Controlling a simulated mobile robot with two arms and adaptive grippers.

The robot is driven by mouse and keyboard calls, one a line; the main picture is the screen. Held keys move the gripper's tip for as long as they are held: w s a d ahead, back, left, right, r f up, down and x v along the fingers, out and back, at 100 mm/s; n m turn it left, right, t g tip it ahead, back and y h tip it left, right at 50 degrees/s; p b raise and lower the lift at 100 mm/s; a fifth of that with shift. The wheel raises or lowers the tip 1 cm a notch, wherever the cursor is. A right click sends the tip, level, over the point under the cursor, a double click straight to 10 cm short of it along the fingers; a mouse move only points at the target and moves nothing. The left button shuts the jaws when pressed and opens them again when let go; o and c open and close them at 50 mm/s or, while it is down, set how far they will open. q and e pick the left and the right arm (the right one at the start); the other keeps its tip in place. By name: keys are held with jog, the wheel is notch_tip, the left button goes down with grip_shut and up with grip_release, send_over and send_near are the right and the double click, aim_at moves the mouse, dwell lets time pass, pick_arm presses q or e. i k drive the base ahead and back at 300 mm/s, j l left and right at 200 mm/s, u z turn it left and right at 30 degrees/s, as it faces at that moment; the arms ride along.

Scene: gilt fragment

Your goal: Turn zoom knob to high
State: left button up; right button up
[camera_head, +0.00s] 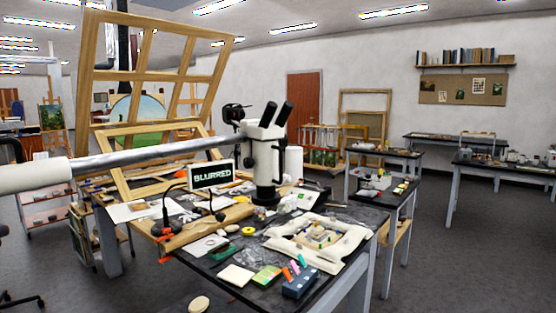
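A white stereo microscope (264,155) with two dark eyepieces stands upright on the cluttered worktable (342,212). My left arm reaches in from the left. Its dark gripper (236,113) is at the upper left side of the microscope head, close to it; contact cannot be told. Its fingers are too small and dark to read. I cannot make out the zoom knob; the gripper may cover it. My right gripper is not in view.
A white cushioned tray (320,243) with a fragment lies in front of the microscope. Wooden frames (150,75) stand behind on the left. Tools, markers and a blue box (300,282) crowd the table. Open floor (455,265) lies to the right.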

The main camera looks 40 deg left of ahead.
aim_at(248, 162)
jog(key=i+l+u, duration=0.1)
jog(key=i+u, duration=0.35)
jog(key=i+l+u, duration=0.2)
jog(key=i+u, duration=0.25)
jog(key=i+l+u, duration=0.65)
jog(key=l+u, duration=0.2)
jog(key=j, duration=0.1)
